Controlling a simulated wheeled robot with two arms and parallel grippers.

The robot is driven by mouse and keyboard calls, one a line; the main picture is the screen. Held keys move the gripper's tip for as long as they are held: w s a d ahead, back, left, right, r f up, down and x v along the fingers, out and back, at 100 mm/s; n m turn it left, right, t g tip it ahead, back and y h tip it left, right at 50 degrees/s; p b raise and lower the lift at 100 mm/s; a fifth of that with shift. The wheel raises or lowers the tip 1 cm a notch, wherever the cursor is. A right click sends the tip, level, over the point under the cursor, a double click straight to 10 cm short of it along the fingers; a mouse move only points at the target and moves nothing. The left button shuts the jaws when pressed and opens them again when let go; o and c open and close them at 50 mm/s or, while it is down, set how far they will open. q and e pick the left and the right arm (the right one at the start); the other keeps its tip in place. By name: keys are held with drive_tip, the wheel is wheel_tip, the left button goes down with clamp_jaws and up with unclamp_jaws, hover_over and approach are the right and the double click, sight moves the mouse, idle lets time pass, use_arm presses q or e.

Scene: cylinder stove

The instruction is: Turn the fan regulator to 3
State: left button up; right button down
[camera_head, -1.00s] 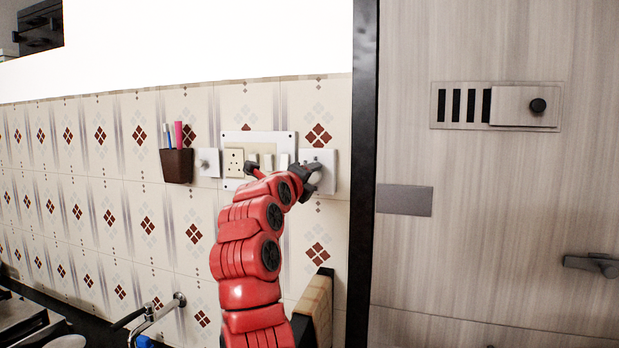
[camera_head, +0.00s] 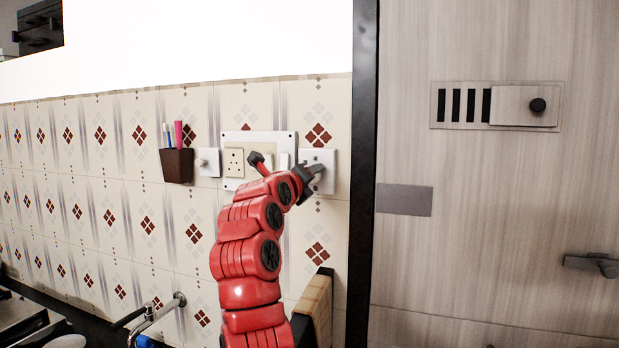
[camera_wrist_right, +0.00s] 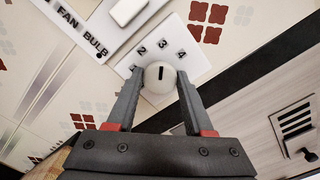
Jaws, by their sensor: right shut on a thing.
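The regulator is a white square plate (camera_head: 328,159) on the tiled wall beside the switch board. In the right wrist view its round white knob (camera_wrist_right: 160,84) carries a dark mark that points roughly at the printed 3 (camera_wrist_right: 162,43). The numbers 2 and 4 show on either side. My right gripper (camera_head: 316,172) is at the plate. In the wrist view its two fingers (camera_wrist_right: 159,98) are shut on the knob from both sides. The 1 and the lower plate are hidden or unclear. My left gripper is out of view.
The switch board (camera_head: 232,140) is just left of the regulator, with FAN and BULB labels in the wrist view. A brown toothbrush holder (camera_head: 176,166) hangs farther left. A dark door frame (camera_head: 361,200) stands close on the right. A tap (camera_head: 160,316) is low at left.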

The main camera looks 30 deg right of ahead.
drive_tip(key=shift+c, duration=1.5)
unclamp_jaws()
drive_tip(key=shift+f, duration=0.1)
drive_tip(key=shift+a, duration=0.1)
drive_tip(key=b+v, duration=0.4)
drive_tip(key=v, duration=1.3)
drive_tip(key=shift+s+a, duration=0.1)
